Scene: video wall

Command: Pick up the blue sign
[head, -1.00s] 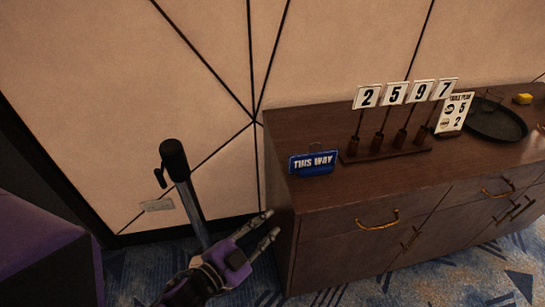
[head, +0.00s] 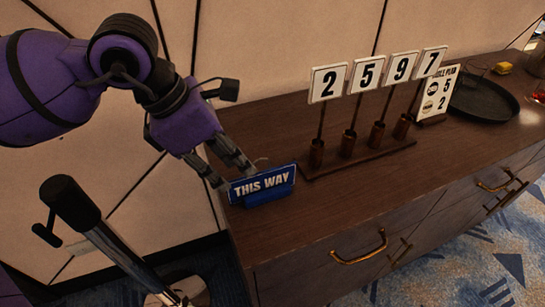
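The blue sign (head: 263,186) with white "THIS WAY" lettering stands upright near the left end of the dark wooden cabinet top (head: 330,206). My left gripper (head: 228,172) reaches down from the upper left, its fingers behind and at the left end of the sign. The two fingers are spread apart. The sign hides part of the fingertips, and I cannot tell whether they touch it. The sign still rests on the cabinet. My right gripper is not in view.
A wooden rack (head: 355,158) holds number cards 2, 5, 9, 7 just right of the sign. A white table plan card (head: 438,95) and a round black tray (head: 484,100) stand farther right. A black-topped post (head: 90,225) stands left of the cabinet.

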